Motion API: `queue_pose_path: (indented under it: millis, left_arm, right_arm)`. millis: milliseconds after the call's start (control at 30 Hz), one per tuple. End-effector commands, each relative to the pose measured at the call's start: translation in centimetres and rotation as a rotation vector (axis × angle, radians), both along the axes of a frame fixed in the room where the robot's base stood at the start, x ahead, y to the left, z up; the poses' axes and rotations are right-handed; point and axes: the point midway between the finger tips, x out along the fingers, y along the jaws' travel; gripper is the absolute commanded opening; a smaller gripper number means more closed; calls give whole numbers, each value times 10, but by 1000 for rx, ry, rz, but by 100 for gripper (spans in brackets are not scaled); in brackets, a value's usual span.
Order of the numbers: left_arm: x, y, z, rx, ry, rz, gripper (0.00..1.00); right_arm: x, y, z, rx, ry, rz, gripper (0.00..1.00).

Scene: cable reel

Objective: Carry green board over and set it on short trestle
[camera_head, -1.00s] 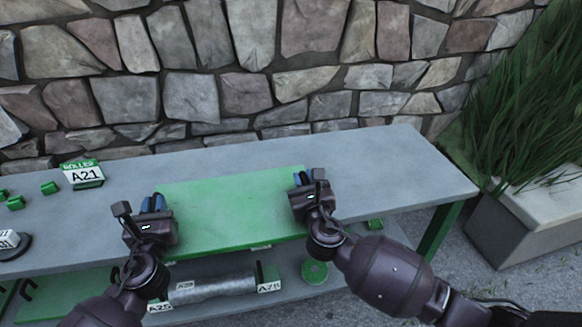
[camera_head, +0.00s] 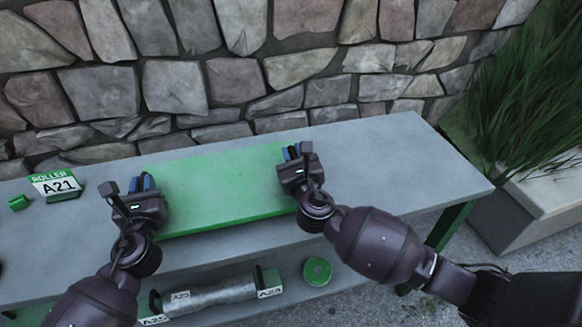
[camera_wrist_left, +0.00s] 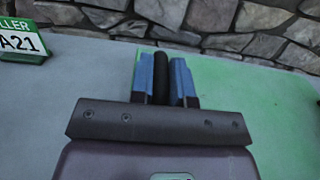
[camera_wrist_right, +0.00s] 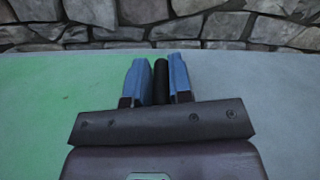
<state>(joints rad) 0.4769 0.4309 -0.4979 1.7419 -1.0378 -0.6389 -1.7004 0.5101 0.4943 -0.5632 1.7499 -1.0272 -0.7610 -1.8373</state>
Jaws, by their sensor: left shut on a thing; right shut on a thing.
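The green board (camera_head: 225,195) is a flat bright green panel over the grey bench top in the head view. My left gripper (camera_head: 146,184) is at its left end and my right gripper (camera_head: 294,155) at its right end. In each wrist view, the blue fingers close on a dark upright piece at the board's edge, seen in the left wrist view (camera_wrist_left: 161,75) and in the right wrist view (camera_wrist_right: 160,80). The board shows between them, level. I cannot tell whether it touches the bench. I cannot make out a short trestle.
The grey bench (camera_head: 410,165) is clear right of the board. A ROLLER A21 sign (camera_head: 57,186) and a green block (camera_head: 19,202) stand left. A grey roller (camera_head: 215,293) and green disc (camera_head: 317,270) lie below. A stone wall (camera_head: 235,80) is behind; a planter (camera_head: 535,210) stands right.

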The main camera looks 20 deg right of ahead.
Motion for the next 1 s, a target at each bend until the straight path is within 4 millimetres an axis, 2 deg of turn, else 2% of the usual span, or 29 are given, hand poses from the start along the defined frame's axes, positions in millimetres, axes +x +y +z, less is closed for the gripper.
queue_pose_path:
  millis: [567, 1000]
  left_arm:
    - [1, 2, 3, 0, -6, 5, 0]
    - [1, 3, -13, 2, -5, 5, 0]
  right_arm:
    - [0, -2, 0, -7, -1, -3, 0]
    - [0, -2, -16, -7, 0, -3, 0]
